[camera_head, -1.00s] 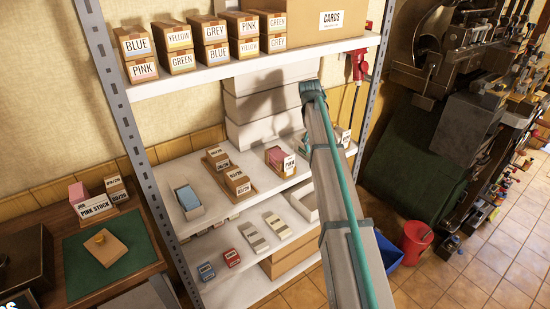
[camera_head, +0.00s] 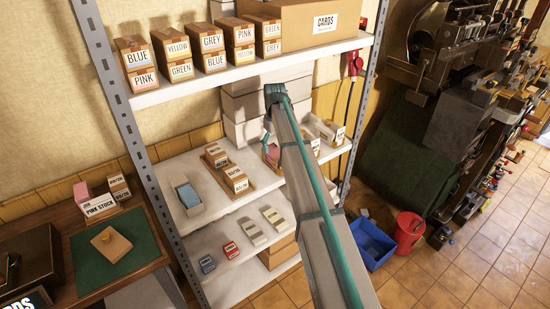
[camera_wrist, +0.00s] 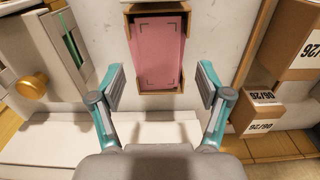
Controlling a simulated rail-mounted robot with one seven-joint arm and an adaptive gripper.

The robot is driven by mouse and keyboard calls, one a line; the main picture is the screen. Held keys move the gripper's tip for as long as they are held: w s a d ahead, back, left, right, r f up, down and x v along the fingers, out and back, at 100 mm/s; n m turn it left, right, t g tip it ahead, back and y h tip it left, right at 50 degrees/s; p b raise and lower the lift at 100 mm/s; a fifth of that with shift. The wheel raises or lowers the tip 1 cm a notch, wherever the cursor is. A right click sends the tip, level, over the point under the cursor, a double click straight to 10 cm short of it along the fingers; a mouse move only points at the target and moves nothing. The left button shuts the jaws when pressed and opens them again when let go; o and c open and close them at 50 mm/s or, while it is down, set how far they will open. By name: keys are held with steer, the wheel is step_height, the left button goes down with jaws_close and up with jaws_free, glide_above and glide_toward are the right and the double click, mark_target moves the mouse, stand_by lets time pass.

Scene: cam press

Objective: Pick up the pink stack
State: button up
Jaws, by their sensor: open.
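A pink stack (camera_wrist: 158,50) lies in an open brown box (camera_wrist: 186,76) on the shelf, centred in the wrist view. In the head view the pink stack (camera_head: 271,153) is on the middle shelf, partly hidden by my arm. My gripper (camera_wrist: 161,80) is open and empty. In the head view my gripper (camera_head: 268,130) is mostly hidden behind my arm. Another pink block (camera_head: 82,191) stands at the PINK STOCK label on the left desk.
Several brown dated boxes (camera_head: 236,181) stand left of the pink stack in the head view. Light boxes (camera_head: 330,130) stand to its right. The labelled upper shelf (camera_head: 190,88) hangs above. White shelf surface (camera_wrist: 100,45) is bare around the pink box.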

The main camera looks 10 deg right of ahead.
mark_target(275, 153)
steer(key=shift+d+f+p, duration=0.1)
steer(key=shift+f+p, duration=1.05)
steer(key=shift+f, duration=1.3)
steer(key=c, duration=1.4)
steer(key=shift+r, duration=0.15)
